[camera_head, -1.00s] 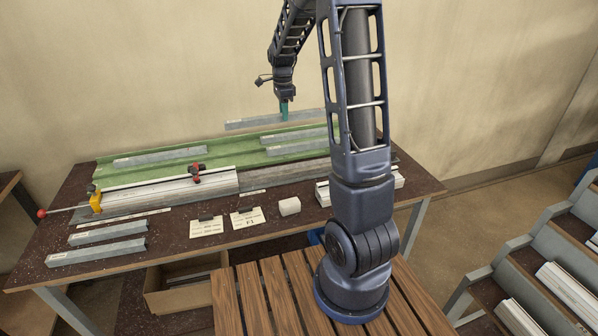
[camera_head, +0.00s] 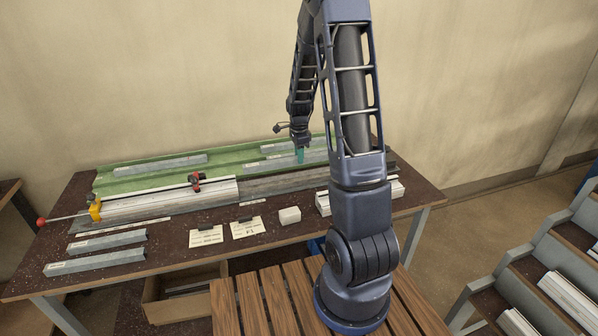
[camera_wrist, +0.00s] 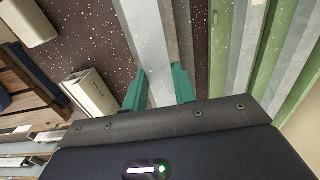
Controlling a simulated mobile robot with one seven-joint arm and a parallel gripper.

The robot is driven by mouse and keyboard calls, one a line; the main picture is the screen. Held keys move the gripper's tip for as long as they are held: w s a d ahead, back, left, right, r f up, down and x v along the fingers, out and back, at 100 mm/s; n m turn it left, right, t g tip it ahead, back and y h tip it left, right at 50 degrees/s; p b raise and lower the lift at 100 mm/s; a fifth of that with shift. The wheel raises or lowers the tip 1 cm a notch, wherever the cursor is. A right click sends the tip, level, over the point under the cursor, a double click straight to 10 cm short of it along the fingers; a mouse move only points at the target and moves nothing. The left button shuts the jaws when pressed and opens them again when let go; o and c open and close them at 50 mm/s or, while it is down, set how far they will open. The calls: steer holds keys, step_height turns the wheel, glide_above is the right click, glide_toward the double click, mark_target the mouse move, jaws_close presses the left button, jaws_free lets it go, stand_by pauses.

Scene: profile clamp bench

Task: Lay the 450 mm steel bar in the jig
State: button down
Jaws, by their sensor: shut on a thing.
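My gripper (camera_head: 300,156), with teal fingers, is shut on a grey steel bar (camera_head: 272,163). In the head view the bar lies level in front of the right part of the green rack; its height above what lies beneath is hard to tell. In the wrist view the bar (camera_wrist: 152,35) runs up from between the fingers (camera_wrist: 159,90). The jig (camera_head: 165,205) is a pale rail with a red clamp (camera_head: 196,182) and a yellow end stop (camera_head: 95,210). It stands left of my gripper, nearer the front. I cannot read the bar's length.
The green rack (camera_head: 107,185) holds another bar (camera_head: 160,165) at left and more at right. Two bars (camera_head: 95,262) lie at the table's front left. Two cards (camera_head: 206,236), a white block (camera_head: 289,215) and a pale box (camera_head: 322,203) stand along the front.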

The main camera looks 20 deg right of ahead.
steer(key=shift+f, duration=3.7)
steer(key=shift+f, duration=0.2)
steer(key=shift+s+f, duration=0.1)
steer(key=shift+f, duration=0.15)
